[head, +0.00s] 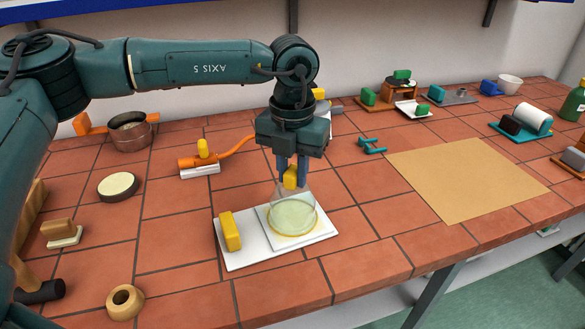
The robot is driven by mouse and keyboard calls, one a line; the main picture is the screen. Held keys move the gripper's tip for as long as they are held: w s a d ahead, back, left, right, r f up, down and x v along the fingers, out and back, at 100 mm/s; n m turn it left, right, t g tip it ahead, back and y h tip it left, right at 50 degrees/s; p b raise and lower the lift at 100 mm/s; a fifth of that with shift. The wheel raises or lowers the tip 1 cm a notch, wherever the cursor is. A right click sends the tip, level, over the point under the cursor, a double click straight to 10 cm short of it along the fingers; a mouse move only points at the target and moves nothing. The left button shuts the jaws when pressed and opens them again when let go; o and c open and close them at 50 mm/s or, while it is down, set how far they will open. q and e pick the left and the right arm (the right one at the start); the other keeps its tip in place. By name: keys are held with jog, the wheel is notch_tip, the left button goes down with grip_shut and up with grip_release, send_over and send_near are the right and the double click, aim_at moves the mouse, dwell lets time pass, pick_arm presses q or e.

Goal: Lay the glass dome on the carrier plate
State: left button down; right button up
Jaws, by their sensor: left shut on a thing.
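The glass dome (292,214) is clear and pale green, with a yellow knob on top. My left gripper (291,179) points straight down and is shut on the dome's yellow knob. The dome is upright over the raised square of the white carrier plate (255,258), within the ring marked there. Its rim looks at or very close to the plate, but I cannot tell whether it touches. A yellow block (230,231) stands on the plate's left end. My right gripper is not in view.
A brown sheet (465,178) lies to the right, with a small teal stand (372,146) behind it. An orange-handled tool (215,156), a round dark dish (118,187) and a tan ring (125,302) lie to the left. The tiles in front of the plate are clear.

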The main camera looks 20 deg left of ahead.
pick_arm(q)
jog(key=shift+f, duration=0.2)
jog(key=c, duration=1.3)
grip_release()
jog(key=shift+o, duration=0.2)
jog(key=shift+r, duration=0.5)
notch_tip(320, 180, up, 12)
jog(key=shift+f, duration=0.25)
